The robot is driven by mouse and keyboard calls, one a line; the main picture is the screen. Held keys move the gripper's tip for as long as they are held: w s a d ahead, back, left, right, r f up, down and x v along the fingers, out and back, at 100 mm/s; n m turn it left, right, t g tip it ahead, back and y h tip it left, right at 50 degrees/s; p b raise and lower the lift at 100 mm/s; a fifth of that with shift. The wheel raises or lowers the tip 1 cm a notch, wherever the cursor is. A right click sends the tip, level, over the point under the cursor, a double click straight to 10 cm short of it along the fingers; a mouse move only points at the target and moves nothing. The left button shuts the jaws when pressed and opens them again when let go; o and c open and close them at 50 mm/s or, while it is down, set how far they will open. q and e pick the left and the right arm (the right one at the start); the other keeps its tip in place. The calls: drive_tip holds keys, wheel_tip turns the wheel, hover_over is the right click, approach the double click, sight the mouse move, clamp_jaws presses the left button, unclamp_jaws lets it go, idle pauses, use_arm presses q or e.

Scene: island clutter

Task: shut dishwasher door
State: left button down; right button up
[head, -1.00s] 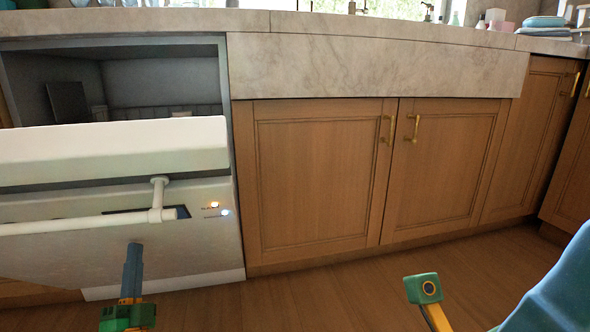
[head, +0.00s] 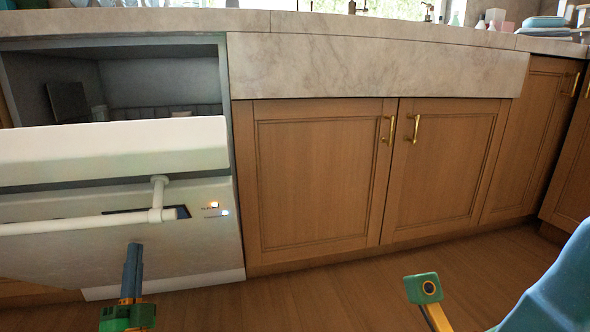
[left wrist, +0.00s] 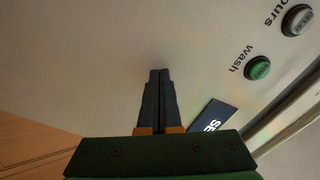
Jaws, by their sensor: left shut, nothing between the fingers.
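The dishwasher door (head: 110,150) is white and stands partly open, tilted out from the dishwasher's cavity (head: 150,85). Its white bar handle (head: 80,225) and small lit buttons (head: 218,209) are on the front face. My left gripper (head: 135,246) is shut and empty, in front of the door's face below the handle. In the left wrist view the closed fingers (left wrist: 160,75) point at the door's outer face (left wrist: 90,60), near a green button (left wrist: 257,68). I cannot tell whether the fingertips touch it. My right gripper is not clearly shown; only part of that arm is at the lower right.
Wooden cabinets (head: 315,180) with brass handles stand right of the dishwasher under a marble counter (head: 400,30). The wooden floor (head: 330,295) in front of them looks clear.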

use_arm(q)
drive_tip(key=shift+p+v, duration=0.3)
drive_tip(key=shift+v, duration=2.2)
